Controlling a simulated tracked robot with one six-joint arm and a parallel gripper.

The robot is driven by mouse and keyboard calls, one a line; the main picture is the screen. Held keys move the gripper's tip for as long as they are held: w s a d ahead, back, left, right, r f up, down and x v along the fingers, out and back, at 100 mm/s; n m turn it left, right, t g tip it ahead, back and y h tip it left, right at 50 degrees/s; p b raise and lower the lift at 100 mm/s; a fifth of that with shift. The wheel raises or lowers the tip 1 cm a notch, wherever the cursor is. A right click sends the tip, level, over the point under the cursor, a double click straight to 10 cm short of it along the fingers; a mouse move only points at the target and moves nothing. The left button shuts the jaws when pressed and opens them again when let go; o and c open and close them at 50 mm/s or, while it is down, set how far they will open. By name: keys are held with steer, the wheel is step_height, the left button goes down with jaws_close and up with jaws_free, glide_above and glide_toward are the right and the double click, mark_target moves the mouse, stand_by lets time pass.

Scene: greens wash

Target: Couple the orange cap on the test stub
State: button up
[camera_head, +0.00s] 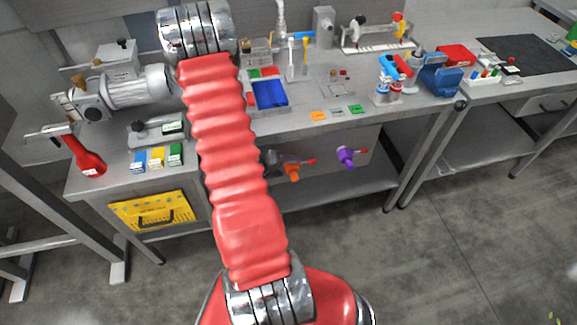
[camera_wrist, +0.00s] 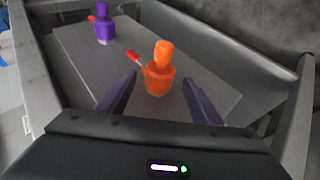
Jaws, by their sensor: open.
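The orange cap (camera_wrist: 160,68) shows in the wrist view on a flat grey panel, with a narrower top and a pale ring at its base. A red lever (camera_wrist: 135,57) sticks out beside it. My gripper (camera_wrist: 160,79) is open, with one dark finger on each side of the orange cap. I cannot tell whether the fingers touch it. I cannot make out a separate bare test stub.
A purple fitting (camera_wrist: 104,30) with a red lever sits on the same panel; it also shows in the head view (camera_head: 347,157). The bench (camera_head: 300,125) above carries several tools, blocks and a blue tray (camera_head: 270,95). A yellow case (camera_head: 152,212) is at the bench's left front.

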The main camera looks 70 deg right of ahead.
mark_target(292, 177)
steer(key=shift+x, duration=1.15)
steer(key=shift+c, duration=0.3)
steer(key=c, duration=1.2)
steer(key=shift+s+a, duration=0.1)
steer(key=shift+a, duration=0.15)
steer(key=shift+s+a, duration=0.25)
steer(key=shift+a, duration=0.15)
steer(key=shift+s+a, duration=0.45)
steer(key=shift+a, duration=0.3)
steer(key=shift+s+a, duration=0.2)
steer(key=shift+a, duration=0.1)
steer(key=shift+s+a, duration=0.2)
steer(key=shift+a, duration=0.1)
